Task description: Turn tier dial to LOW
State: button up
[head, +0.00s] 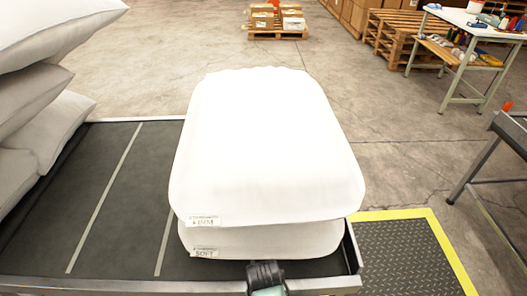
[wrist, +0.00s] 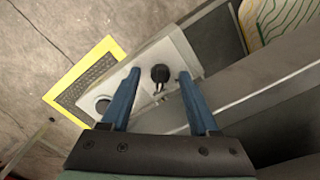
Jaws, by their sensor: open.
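A black round dial (wrist: 160,74) with a small pointer sits on a light grey panel (wrist: 208,98) in the wrist view. My gripper (wrist: 159,73) is open, its two blue fingers apart, with one fingertip on either side of the dial in the picture. I cannot tell whether the fingers touch it. No lettering around the dial can be read, so its setting is unclear. In the head view only a dark part of my wrist shows at the bottom edge; the dial is not visible there.
A second round fitting (wrist: 102,105) is on the same panel. Two stacked white pillows (head: 265,150) with labels lie on the dark conveyor (head: 120,200); more pillows (head: 35,100) are piled at left. A yellow-edged floor mat (head: 405,250) lies at right.

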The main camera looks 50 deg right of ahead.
grip_shut()
jog(key=shift+n, duration=0.3)
jog(key=n+p, duration=0.1)
jog(key=n, duration=0.1)
jog(key=shift+r+n+p, duration=0.15)
jog(key=shift+n+p, duration=0.15)
jog(key=shift+p, duration=0.1)
jog(key=n+p, duration=0.1)
jog(key=n, duration=0.3)
jog(key=shift+n+p, duration=0.3)
jog(key=n+p, duration=0.1)
jog(key=n, duration=0.3)
jog(key=shift+n, duration=2.1)
